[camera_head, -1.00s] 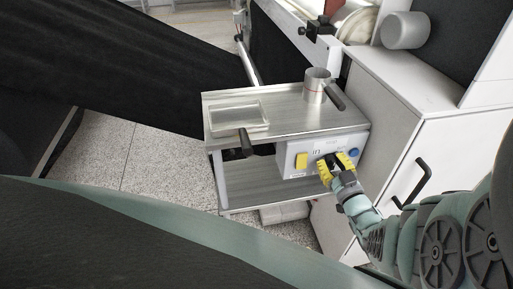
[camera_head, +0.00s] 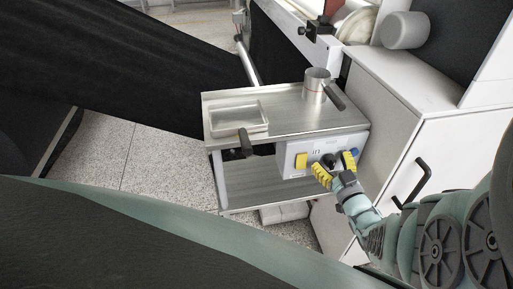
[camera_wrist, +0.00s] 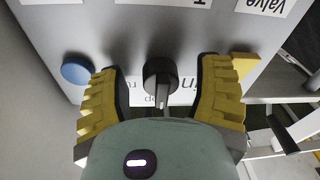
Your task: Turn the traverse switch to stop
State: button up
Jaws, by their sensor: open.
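A black rotary switch knob (camera_wrist: 160,76) sits on the grey face of the control box (camera_head: 295,160), with its pointer toward the bottom of the wrist view. My gripper (camera_wrist: 160,90) is open, with one yellow padded finger on each side of the knob and gaps between. In the head view my gripper (camera_head: 335,165) is at the right part of the box front, and the knob (camera_head: 328,159) shows dark between the fingers. Labels near the knob are upside down in the wrist view and partly hidden by the knob and fingers.
A blue button (camera_wrist: 76,70) is beside the left finger in the wrist view. A white cabinet (camera_head: 425,145) is to the right.

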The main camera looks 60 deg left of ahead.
jog(key=shift+d, duration=0.1)
jog(key=r+v, duration=0.1)
jog(key=v, duration=1)
jog(key=shift+d+f, duration=0.4)
jog(key=shift+f, duration=0.05)
jog(key=shift+s, duration=0.1)
